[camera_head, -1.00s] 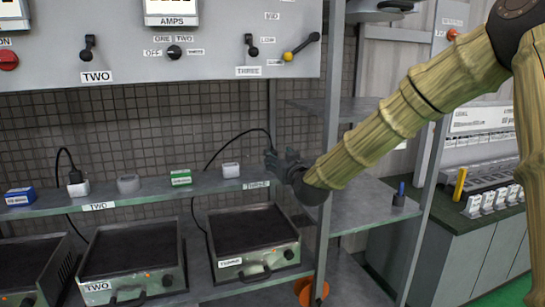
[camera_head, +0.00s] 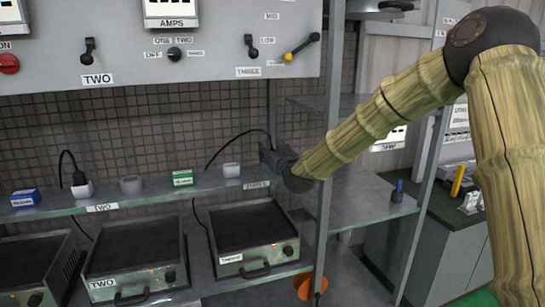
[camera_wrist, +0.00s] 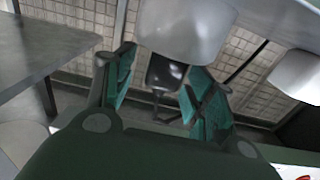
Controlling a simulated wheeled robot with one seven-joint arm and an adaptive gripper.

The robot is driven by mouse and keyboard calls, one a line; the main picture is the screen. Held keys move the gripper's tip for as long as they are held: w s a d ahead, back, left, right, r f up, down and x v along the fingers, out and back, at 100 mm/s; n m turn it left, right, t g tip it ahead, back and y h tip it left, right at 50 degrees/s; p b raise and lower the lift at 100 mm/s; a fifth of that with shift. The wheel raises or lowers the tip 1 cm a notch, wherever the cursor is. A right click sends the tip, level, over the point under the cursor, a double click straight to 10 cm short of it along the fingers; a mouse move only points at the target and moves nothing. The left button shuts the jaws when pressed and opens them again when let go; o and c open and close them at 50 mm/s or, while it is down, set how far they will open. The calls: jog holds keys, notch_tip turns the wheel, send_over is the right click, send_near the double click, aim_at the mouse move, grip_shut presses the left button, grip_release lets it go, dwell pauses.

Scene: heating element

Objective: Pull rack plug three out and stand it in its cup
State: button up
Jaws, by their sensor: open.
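The black rack plug (camera_wrist: 165,73) shows between my fingers in the wrist view, close against a white block (camera_wrist: 185,30). Whether my fingers touch it is unclear. In the head view my gripper hides the plug, and only its cord (camera_head: 236,136) shows, arching down to my gripper. My gripper (camera_head: 268,154) is at the right end of the shelf, just above it, by the THREE label (camera_head: 256,185). In the wrist view my gripper (camera_wrist: 162,62) is open around the plug. A pale cup-like block (camera_head: 231,170) stands left of my gripper. A second white block (camera_wrist: 300,75) shows at right.
A green box (camera_head: 183,178) stands farther left on the shelf (camera_head: 150,197). A grey cup (camera_head: 131,184) and plug two (camera_head: 78,178) are beyond it. A shelf post (camera_head: 325,150) stands close right of my gripper. Hotplate three (camera_head: 250,237) is below.

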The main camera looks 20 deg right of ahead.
jog(key=c, duration=1.1)
jog(key=shift+r, duration=0.1)
jog(key=shift+r+b, duration=0.5)
jog(key=shift+r, duration=0.05)
jog(key=shift+r+b, duration=0.55)
jog(key=shift+r, duration=0.35)
jog(key=s+a+b, duration=0.1)
jog(key=s+a, duration=0.2)
jog(key=a, duration=0.1)
jog(key=s+a+r+b, duration=0.1)
jog(key=s+a+b, duration=0.1)
jog(key=s+a, duration=0.2)
jog(key=s+a+r+b, duration=0.1)
jog(key=s+a+b, duration=0.1)
jog(key=s+a, duration=0.2)
jog(key=shift+w, duration=0.1)
